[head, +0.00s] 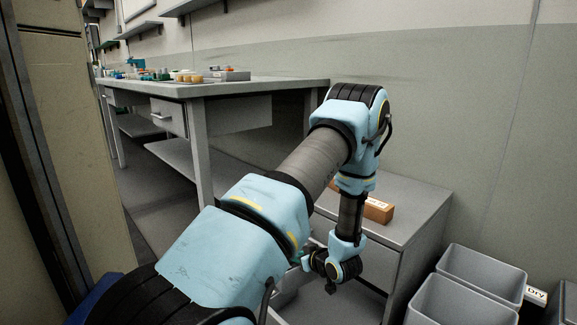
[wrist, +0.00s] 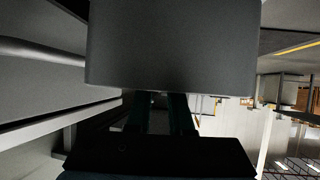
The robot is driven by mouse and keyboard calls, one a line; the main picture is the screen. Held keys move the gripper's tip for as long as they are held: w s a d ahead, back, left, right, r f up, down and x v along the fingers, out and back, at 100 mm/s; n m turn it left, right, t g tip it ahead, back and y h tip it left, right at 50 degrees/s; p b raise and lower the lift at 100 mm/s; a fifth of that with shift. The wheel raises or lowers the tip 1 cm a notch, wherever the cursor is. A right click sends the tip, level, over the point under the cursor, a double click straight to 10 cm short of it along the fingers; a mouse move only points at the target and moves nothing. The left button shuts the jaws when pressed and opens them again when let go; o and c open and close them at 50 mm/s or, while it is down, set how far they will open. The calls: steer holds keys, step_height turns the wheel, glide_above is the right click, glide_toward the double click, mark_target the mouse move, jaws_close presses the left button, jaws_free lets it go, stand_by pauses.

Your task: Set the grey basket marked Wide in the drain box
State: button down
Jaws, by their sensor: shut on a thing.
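In the wrist view a large plain grey thing (wrist: 175,45), which looks like the grey basket, fills the top of the picture. My gripper (wrist: 162,108) is shut on its lower edge as seen there. No Wide marking shows on the side in view. Two open grey bins (head: 478,272) stand at the lower right, with a label reading Dry (head: 536,295) beside the farther one. I cannot tell which thing is the drain box.
A low grey cabinet (head: 425,205) stands behind my wrist, with a brown box (head: 378,209) on top. A long workbench (head: 215,88) with small items runs along the back left. Grey floor (head: 165,225) shows between the bench and the beige panel at left.

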steer(key=s+a+r+m+t+h+b, duration=0.15)
steer(key=a+m+h, duration=0.45)
steer(key=a, duration=0.7)
step_height(320, 180, up, 39)
steer(key=p, duration=3.8)
steer(key=shift+m+t+h, duration=0.25)
steer(key=shift+m+h, duration=0.05)
steer(key=shift+d+v, duration=0.2)
steer(key=shift+v, duration=0.95)
steer(key=shift+d+v, duration=0.15)
steer(key=shift+v, duration=1.05)
steer(key=shift+f, duration=0.1)
steer(key=shift+s, duration=0.1)
